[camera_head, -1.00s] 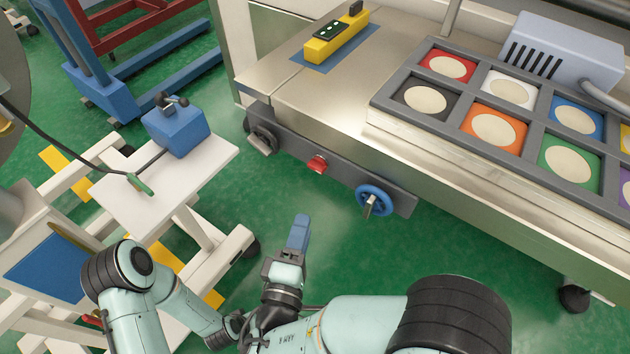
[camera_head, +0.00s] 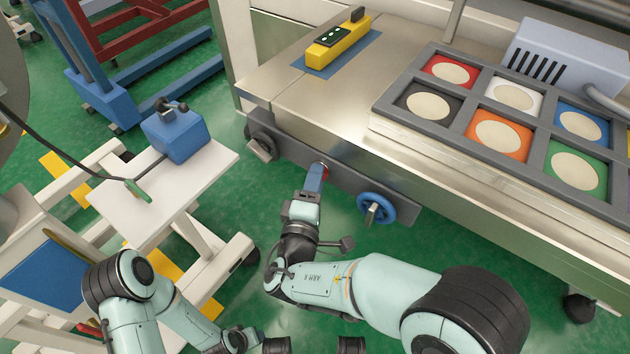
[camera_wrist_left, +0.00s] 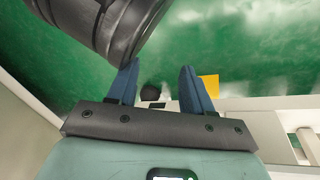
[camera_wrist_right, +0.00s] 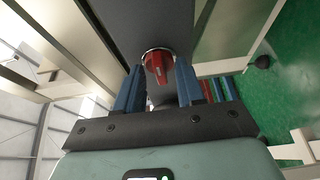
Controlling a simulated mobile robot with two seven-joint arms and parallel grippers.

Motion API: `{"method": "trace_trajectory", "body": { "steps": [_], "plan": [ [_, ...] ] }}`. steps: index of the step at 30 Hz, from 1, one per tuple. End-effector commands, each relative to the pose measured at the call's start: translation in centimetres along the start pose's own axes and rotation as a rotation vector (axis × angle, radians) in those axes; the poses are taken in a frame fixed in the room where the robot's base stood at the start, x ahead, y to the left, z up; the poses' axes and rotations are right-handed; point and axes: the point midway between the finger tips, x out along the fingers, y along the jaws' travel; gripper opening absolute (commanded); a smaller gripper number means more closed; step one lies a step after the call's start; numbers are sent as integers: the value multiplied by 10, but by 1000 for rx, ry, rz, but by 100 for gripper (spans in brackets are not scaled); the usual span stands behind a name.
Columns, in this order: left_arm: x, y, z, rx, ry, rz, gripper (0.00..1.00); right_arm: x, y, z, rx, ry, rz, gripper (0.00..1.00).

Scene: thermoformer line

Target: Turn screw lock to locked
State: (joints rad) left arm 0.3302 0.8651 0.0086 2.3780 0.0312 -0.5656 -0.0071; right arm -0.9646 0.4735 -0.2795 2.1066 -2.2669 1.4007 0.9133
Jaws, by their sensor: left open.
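A red knob (camera_head: 322,169) sits on the grey panel (camera_head: 345,183) along the front of the steel machine. My right gripper (camera_head: 314,180) is at the knob, fingers pointing at the panel. In the right wrist view the red knob (camera_wrist_right: 159,67) shows between the tips of the two blue fingers, which are apart. I cannot tell whether either finger touches it. Part of the knob is hidden by the gripper in the head view. My left gripper (camera_wrist_left: 158,80) shows in its wrist view, open and empty above the green floor.
A blue handwheel (camera_head: 376,209) is just right of the knob, and a dark knob (camera_head: 261,148) is at the panel's left end. A white stand (camera_head: 170,195) carries a blue box (camera_head: 176,136). A grey frame (camera_head: 455,121) of coloured squares lies on the machine.

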Motion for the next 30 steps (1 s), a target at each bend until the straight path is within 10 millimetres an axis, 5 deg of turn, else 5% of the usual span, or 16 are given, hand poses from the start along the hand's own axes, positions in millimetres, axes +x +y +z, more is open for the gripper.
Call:
{"method": "trace_trajectory", "body": {
  "steps": [7,10,11,22,30],
  "plan": [
    [0,0,0,0,-1,0,50,0,0,0,-1,0,0,35],
    [0,0,0,0,-1,0,50,0,0,0,-1,0,0,2],
    [0,0,0,0,-1,0,50,0,0,0,-1,0,-1,0],
    [-5,4,-5,4,17,8,50,0,1,0,-30,0,-13,0],
    [-27,23,-20,22,68,39,50,0,5,0,-171,0,-72,0]
  ]
}}
